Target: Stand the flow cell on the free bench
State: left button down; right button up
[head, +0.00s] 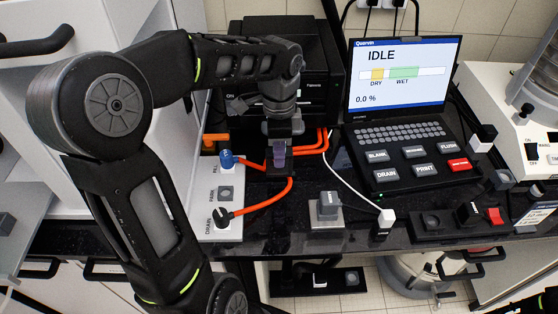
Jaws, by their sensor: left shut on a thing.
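My left arm reaches in from the left, and its gripper (280,140) points down over the dark bench (270,238), in front of the black printer-like machine. It is shut on a small purple, clear-looking block, which I take to be the flow cell (279,152). The fingers and wrist hide much of it. Its lower end is close to a dark base among the orange tubes; I cannot tell whether it touches. My right gripper is not in view; only a bit of my arm shows at the lower right corner.
Orange tubes (262,201) run to the white panel with blue and black knobs (227,190). A grey block on a plate (328,207) stands to the right. The laptop console (405,115) reads IDLE. A white cable crosses the bench. A dark switch strip (432,224) lies right.

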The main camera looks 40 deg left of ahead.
pick_arm(q)
jog(key=shift+f, duration=1.85)
jog(key=shift+f, duration=0.1)
jog(key=c, duration=1.2)
grip_release()
jog(key=shift+o, duration=0.2)
notch_tip(320, 180, up, 12)
jog(key=shift+r, duration=0.15)
